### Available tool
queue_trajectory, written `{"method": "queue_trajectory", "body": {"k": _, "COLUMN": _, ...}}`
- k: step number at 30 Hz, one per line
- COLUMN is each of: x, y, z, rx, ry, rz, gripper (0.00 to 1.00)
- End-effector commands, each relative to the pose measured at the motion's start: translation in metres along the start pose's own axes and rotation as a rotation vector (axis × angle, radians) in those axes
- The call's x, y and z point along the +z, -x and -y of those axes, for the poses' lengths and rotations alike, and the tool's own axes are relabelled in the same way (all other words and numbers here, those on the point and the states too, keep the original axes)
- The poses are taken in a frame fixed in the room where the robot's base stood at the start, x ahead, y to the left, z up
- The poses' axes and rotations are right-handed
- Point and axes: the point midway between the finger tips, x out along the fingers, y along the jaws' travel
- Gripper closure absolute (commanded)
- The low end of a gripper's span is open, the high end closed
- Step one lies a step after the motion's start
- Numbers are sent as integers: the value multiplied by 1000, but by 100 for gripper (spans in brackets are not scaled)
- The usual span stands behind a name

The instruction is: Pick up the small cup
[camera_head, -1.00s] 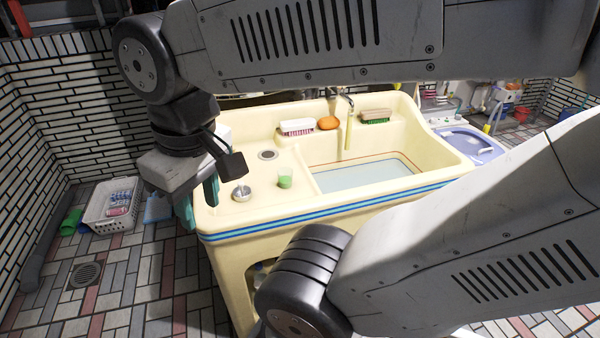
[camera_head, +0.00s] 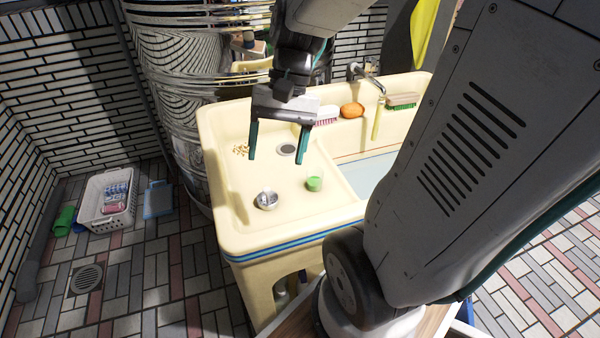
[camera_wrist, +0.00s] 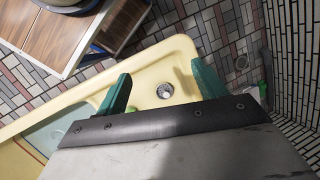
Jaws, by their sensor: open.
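A small round metal cup (camera_head: 266,200) stands on the left ledge of the cream sink unit (camera_head: 240,225). A small green cup (camera_head: 314,184) stands to its right. My gripper (camera_head: 277,160) is open and empty, its two green fingers pointing down above the ledge, higher than the cups and behind the metal one in the picture.
A round drain (camera_head: 287,150) and small beige bits (camera_head: 241,150) are on the ledge. A brush (camera_head: 326,115), an orange soap (camera_head: 351,110) and a green-bristled brush (camera_head: 402,101) lie at the back. A white basket (camera_head: 106,198) is on the floor.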

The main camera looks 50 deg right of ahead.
Motion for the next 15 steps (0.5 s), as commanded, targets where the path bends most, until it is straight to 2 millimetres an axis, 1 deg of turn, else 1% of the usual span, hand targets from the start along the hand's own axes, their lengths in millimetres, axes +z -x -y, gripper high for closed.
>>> {"method": "queue_trajectory", "body": {"k": 1, "x": -20, "y": -5, "z": -9, "rx": -48, "ry": -104, "rz": 44, "gripper": 30}}
{"method": "queue_trajectory", "body": {"k": 5, "x": -64, "y": -19, "z": -31, "rx": -183, "ry": -349, "rz": 133, "gripper": 30}}
{"method": "queue_trajectory", "body": {"k": 6, "x": -78, "y": -23, "z": -41, "rx": -227, "ry": -425, "rz": 159, "gripper": 30}}
{"method": "queue_trajectory", "body": {"k": 8, "x": -98, "y": -31, "z": -56, "rx": -294, "ry": -537, "rz": 197, "gripper": 30}}
{"method": "queue_trajectory", "body": {"k": 9, "x": -111, "y": -37, "z": -68, "rx": -340, "ry": -613, "rz": 221, "gripper": 30}}
{"method": "queue_trajectory", "body": {"k": 11, "x": -129, "y": -46, "z": -87, "rx": -411, "ry": -726, "rz": 257, "gripper": 30}}
{"method": "queue_trajectory", "body": {"k": 12, "x": -141, "y": -53, "z": -101, "rx": -459, "ry": -801, "rz": 280, "gripper": 30}}
{"method": "queue_trajectory", "body": {"k": 14, "x": -157, "y": -64, "z": -123, "rx": -532, "ry": -910, "rz": 313, "gripper": 30}}
{"method": "queue_trajectory", "body": {"k": 15, "x": -166, "y": -72, "z": -137, "rx": -577, "ry": -976, "rz": 333, "gripper": 30}}
